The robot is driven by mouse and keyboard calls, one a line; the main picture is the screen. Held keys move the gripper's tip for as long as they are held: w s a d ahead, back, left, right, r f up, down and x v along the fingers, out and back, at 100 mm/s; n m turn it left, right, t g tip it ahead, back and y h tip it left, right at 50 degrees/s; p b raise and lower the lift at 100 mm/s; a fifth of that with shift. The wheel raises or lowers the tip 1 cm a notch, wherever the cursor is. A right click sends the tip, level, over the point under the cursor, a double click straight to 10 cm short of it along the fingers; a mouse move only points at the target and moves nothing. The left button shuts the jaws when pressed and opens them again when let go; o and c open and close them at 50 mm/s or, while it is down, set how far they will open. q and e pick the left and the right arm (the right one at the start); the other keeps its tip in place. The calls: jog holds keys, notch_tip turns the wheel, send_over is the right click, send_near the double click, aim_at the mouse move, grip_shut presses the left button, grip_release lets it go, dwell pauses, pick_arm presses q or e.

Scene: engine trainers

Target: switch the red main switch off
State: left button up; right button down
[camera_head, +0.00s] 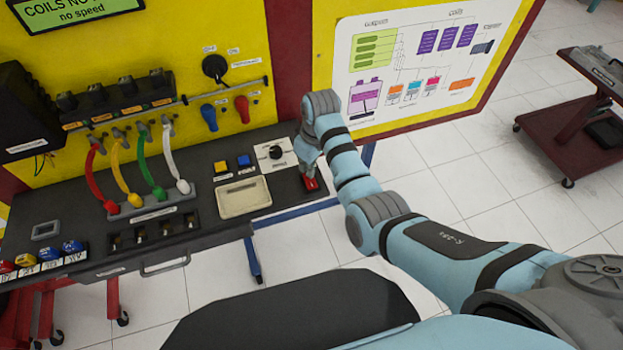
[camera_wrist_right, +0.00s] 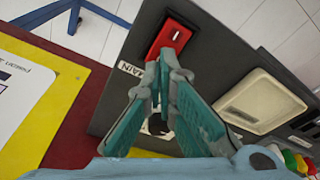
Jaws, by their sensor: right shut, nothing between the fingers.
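The red main switch (camera_head: 310,184) is a small red rocker at the right end of the dark console top. In the right wrist view the switch (camera_wrist_right: 169,50) shows a white mark near its upper end and a label reading MAIN beside it. My right gripper (camera_head: 308,168) comes down over the switch from behind in the head view. In the right wrist view its fingertips (camera_wrist_right: 165,66) are together, empty, at the near edge of the switch. I cannot tell whether they touch it. My left gripper is not in view.
A cream tray (camera_head: 222,198) and a black rotary knob on a white plate (camera_head: 290,154) lie left of the switch. Yellow and blue buttons (camera_head: 232,165) sit behind the tray. A yellow panel (camera_head: 290,100) with a diagram stands behind. A dark red cart (camera_head: 570,130) stands at right.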

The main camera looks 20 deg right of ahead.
jog(key=shift+s+f+b, duration=0.15)
jog(key=shift+f+b, duration=0.2)
jog(key=shift+f, duration=0.4)
jog(key=shift+r, duration=0.1)
jog(key=r+p, duration=0.2)
jog(key=p, duration=0.1)
jog(key=shift+w+r, duration=0.2)
jog(key=shift+r, duration=0.55)
jog(key=shift+s+r+b, duration=0.1)
jog(key=shift+r+b, duration=0.25)
jog(key=shift+r, duration=1.3)
